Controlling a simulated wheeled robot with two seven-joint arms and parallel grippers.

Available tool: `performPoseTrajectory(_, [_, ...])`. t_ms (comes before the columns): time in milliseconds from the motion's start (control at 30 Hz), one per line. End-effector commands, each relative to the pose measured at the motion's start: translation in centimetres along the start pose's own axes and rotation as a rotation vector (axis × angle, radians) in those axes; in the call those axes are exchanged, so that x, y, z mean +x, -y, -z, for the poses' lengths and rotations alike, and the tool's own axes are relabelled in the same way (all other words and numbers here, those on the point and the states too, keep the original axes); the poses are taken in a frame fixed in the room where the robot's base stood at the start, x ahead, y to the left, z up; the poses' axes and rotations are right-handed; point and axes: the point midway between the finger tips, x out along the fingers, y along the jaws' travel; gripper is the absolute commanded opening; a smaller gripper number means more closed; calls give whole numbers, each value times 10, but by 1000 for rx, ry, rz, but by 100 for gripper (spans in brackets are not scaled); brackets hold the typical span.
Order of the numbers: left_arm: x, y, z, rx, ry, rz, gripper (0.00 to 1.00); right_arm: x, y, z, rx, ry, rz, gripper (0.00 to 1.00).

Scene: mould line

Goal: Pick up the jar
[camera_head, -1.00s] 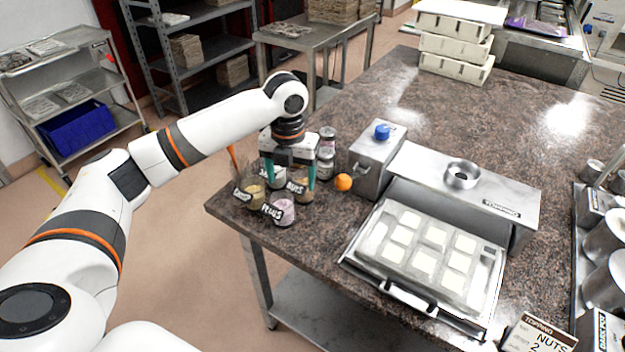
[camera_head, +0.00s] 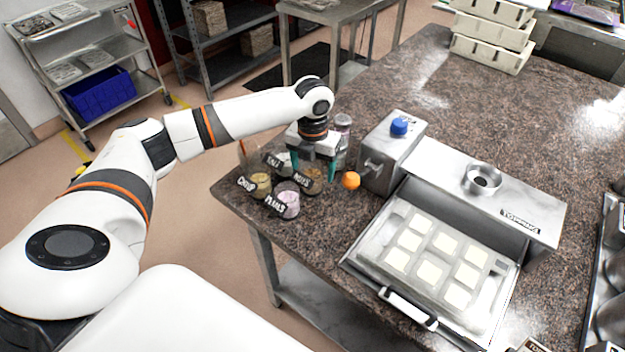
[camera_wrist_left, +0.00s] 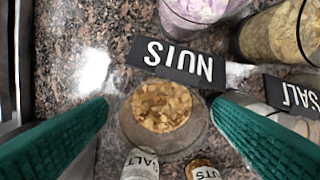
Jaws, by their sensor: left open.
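Several small glass jars with dark labels stand at the near left corner of the granite table. The nuts jar (camera_head: 315,181) is the one beneath my left gripper (camera_head: 314,168). In the left wrist view the nuts jar (camera_wrist_left: 162,108) is seen from above, filled with tan pieces, behind its NUTS label (camera_wrist_left: 172,60). The two green fingers of my left gripper (camera_wrist_left: 160,104) are apart on either side of it, with nothing held. Whether they touch the jar I cannot tell. The plums jar (camera_head: 288,203) and crisp jar (camera_head: 259,185) stand close by. My right gripper is out of view.
Lidded jars (camera_head: 343,127) stand just behind the gripper. An orange ball-like object (camera_head: 351,180) and a steel box with a blue knob (camera_head: 399,127) are to the right. A metal tray (camera_head: 355,252) with white squares lies further right.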

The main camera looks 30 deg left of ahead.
Motion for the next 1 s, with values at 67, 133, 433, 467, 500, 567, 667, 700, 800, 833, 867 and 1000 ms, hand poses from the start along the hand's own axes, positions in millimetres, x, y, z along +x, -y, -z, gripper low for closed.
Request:
performPoseTrajectory(67, [10, 1, 0, -1, 5, 2, 75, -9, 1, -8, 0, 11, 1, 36])
performPoseTrajectory(133, [21, 2, 0, 0, 5, 2, 75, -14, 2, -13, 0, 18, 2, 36])
performPoseTrajectory(433, [44, 2, 1, 0, -1, 1, 75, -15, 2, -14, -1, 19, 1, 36])
performPoseTrajectory(467, [44, 2, 1, 0, -1, 1, 75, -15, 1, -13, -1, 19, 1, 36])
performPoseTrajectory(500, [44, 2, 1, 1, -1, 1, 75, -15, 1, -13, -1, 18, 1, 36])
performPoseTrajectory(567, [44, 2, 1, 1, 0, 1, 75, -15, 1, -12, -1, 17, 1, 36])
performPoseTrajectory(667, [44, 2, 1, 1, 0, 1, 59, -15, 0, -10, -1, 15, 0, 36])
performPoseTrajectory(700, [44, 2, 1, 1, 0, 1, 53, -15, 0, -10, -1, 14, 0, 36])
performPoseTrajectory(800, [43, 2, 1, 1, 0, 1, 36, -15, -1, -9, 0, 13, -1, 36])
performPoseTrajectory(833, [43, 2, 1, 1, 0, 1, 31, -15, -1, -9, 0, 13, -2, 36])
performPoseTrajectory(867, [43, 2, 1, 1, 0, 1, 26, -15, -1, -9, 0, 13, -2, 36])
performPoseTrajectory(1000, [43, 2, 1, 0, -1, 1, 25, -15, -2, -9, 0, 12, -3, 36])
